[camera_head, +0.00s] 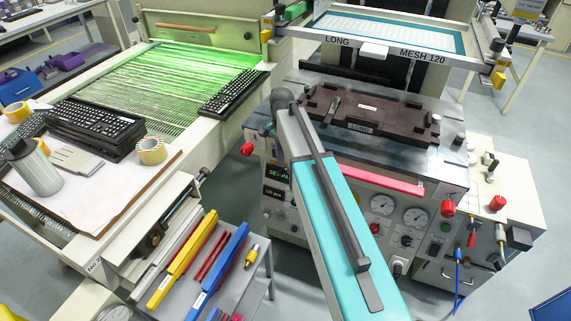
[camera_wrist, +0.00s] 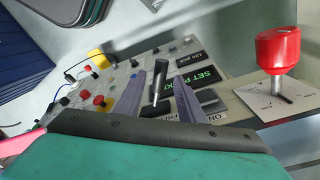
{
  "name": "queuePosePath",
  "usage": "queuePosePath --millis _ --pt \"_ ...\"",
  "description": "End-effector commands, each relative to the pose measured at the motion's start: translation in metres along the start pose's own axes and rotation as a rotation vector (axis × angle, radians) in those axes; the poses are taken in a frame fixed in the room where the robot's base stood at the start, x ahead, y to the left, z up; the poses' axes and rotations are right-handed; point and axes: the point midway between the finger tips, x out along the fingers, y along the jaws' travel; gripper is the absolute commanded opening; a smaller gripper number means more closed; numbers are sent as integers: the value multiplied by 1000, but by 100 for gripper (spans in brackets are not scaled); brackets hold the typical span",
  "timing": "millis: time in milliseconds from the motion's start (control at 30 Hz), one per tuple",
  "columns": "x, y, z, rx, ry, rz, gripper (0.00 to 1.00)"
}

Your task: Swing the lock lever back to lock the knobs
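In the wrist view, a black-handled lever (camera_wrist: 160,74) on a thin metal stem stands out from the control panel (camera_wrist: 118,88). I take it for the lock lever. My gripper (camera_wrist: 161,90) is open, with one finger on each side of this lever. I cannot tell whether a finger touches it. A red knob (camera_wrist: 282,52) on a white marked plate stands to the right. Red knobs also show in the head view at the machine's left (camera_head: 247,149) and right (camera_head: 447,207). In the head view, my arm hides the lever and my gripper.
The printing machine carries a dark fixture (camera_head: 385,115) marked LONG, under a raised screen frame (camera_head: 385,42). Gauges (camera_head: 382,204) and switches crowd its front panel. A conveyor (camera_head: 185,85) with keyboards stands left. A tool shelf (camera_head: 232,288) stands at lower left.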

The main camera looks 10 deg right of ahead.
Motion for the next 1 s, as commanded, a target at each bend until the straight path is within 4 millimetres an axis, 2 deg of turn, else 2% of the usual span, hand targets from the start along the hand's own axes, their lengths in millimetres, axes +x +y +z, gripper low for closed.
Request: queuePosePath --millis 200,500,700,1000 --pt "10 0 0 1 0 0 36" --pt "11 0 -1 1 0 -1 36" --pt "11 0 -1 2 0 0 2" --pt "10 0 -1 -1 0 -1 0"
